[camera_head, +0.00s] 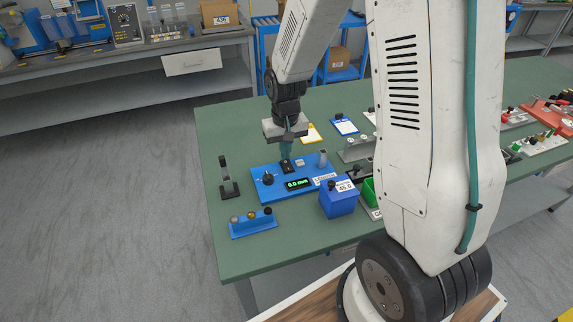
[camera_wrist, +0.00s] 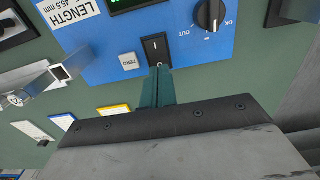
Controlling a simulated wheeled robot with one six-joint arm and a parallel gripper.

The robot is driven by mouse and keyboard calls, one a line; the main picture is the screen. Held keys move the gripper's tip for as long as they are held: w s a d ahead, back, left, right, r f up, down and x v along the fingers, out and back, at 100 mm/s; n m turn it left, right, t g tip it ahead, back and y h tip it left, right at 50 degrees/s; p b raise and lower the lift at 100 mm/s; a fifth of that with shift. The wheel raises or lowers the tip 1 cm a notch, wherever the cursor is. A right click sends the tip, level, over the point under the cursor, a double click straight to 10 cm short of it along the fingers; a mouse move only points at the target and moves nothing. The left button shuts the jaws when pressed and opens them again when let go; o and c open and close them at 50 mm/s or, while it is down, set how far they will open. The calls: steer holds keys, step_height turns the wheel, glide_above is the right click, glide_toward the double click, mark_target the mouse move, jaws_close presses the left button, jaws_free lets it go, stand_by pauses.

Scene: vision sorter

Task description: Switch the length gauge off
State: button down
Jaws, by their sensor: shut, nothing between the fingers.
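The length gauge (camera_head: 268,186) is a blue panel lying on the green table, with a lit green display (camera_head: 298,184) reading 0.0 mm. In the wrist view, the gauge (camera_wrist: 110,55) carries a black rocker switch (camera_wrist: 156,47), a white ZERO button (camera_wrist: 129,61) and a black rotary knob (camera_wrist: 210,14). My gripper (camera_head: 287,155) points down over the gauge's back edge. In the wrist view my gripper (camera_wrist: 160,72) is shut, with its teal fingertips at the lower end of the rocker. Whether they touch it I cannot tell.
A blue box (camera_head: 338,199) marked 45.0 stands right of the gauge. A blue block with several round pegs (camera_head: 252,223) lies in front, and a dark upright stand (camera_head: 227,180) is at the left. My arm hides part of the table's right side.

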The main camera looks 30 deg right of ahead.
mark_target(286, 162)
steer(key=shift+f, duration=0.75)
steer(key=shift+r, duration=3.5)
steer(key=s+a+r+n, duration=0.1)
steer(key=s+a+r, duration=0.1)
steer(key=s+r, duration=0.6)
steer(key=s+a+r+n+t, duration=0.1)
steer(key=s+a+r, duration=0.1)
steer(key=s+r, duration=0.7)
steer(key=shift+s+a+r, duration=0.25)
steer(key=shift+s+r, duration=0.05)
steer(key=shift+s, duration=3.9)
